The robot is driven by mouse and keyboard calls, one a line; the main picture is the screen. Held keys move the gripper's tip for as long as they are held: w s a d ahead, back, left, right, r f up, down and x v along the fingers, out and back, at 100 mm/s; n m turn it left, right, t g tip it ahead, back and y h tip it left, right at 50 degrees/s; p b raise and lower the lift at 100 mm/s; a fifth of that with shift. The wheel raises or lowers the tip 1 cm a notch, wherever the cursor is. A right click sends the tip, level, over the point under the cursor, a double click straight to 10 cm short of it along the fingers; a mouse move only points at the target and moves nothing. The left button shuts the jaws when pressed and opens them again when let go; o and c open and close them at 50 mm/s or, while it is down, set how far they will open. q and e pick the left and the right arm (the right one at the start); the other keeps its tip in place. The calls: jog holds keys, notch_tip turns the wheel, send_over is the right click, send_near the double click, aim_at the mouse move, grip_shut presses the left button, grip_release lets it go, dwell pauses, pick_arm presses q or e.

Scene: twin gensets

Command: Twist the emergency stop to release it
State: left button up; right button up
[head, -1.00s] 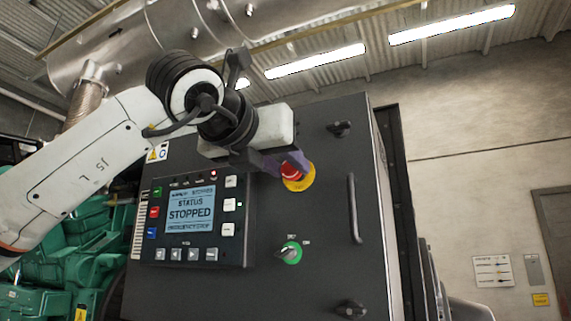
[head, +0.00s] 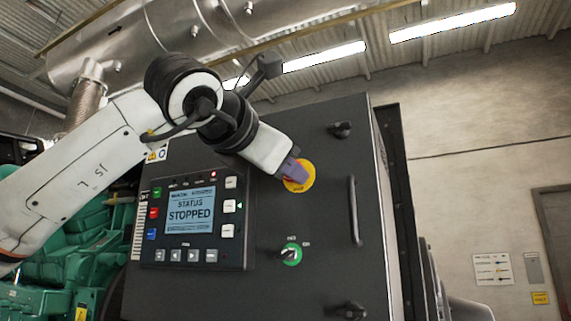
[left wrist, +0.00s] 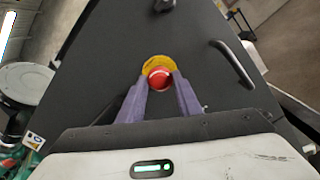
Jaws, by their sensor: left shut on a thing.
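The emergency stop is a red button (left wrist: 160,78) on a yellow round plate (head: 303,176) on the dark control cabinet's front. The wrist is rolled at a slant to the cabinet face. My right gripper is in neither view.
The control panel screen (head: 190,210) reads STATUS STOPPED. Below the emergency stop is a key switch (head: 291,254) with a green ring. A vertical handle (head: 354,210) and latches stand out to the right. Green engine parts (head: 65,245) lie behind my left arm.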

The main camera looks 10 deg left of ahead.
pick_arm(q)
jog(key=shift+m, duration=0.3)
jog(key=o, duration=1)
jog(key=shift+o, duration=0.2)
jog(key=shift+s, duration=0.15)
jog(key=s+a+b, duration=0.2)
jog(key=s+b, duration=0.1)
jog(key=s, duration=0.7)
